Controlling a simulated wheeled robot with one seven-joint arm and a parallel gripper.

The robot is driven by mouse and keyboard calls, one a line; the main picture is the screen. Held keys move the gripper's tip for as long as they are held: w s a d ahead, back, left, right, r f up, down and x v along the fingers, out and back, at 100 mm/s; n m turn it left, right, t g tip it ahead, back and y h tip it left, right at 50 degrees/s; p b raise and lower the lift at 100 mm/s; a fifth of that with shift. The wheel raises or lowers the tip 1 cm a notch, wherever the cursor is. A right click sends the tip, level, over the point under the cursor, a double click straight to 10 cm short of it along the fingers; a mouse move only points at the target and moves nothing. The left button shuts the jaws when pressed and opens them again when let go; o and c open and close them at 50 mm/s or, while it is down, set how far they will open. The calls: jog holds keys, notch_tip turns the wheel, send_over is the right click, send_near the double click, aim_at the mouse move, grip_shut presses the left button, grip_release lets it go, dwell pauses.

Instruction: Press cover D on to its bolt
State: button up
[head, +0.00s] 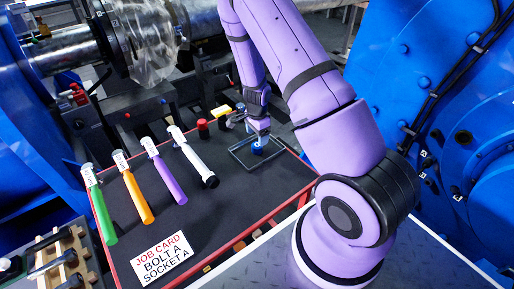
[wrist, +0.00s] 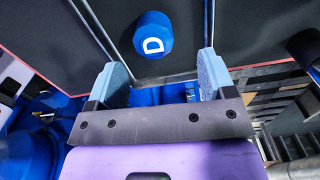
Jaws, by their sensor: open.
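Cover D (wrist: 153,35) is a blue, many-sided cap with a white letter D on its top, in the upper middle of the wrist view. In the head view a blue cap (head: 257,150) sits inside a thin rectangular frame (head: 240,157) on the dark bench top, just below my gripper (head: 261,128). In the wrist view my gripper (wrist: 161,62) is open, with its two pale blue fingers apart and nothing held between them. The cover lies beyond the fingertips, roughly in line with the gap. I cannot make out a bolt beneath it.
Green (head: 101,205), orange (head: 138,197), purple (head: 163,180) and white (head: 195,160) handled tools lie left on the bench (head: 215,212). A job card (head: 162,258) reads "BOLT A SOCKET A". A red cap (head: 203,128) stands behind. Large blue machinery (head: 405,60) flanks the bench.

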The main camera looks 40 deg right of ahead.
aim_at(257, 145)
jog(key=shift+s+a+f, duration=0.15)
jog(key=shift+f, duration=1.2)
jog(key=shift+s+a+f, duration=0.1)
jog(key=shift+s+f, duration=0.05)
jog(key=shift+f, duration=1.2)
jog(key=c, duration=1)
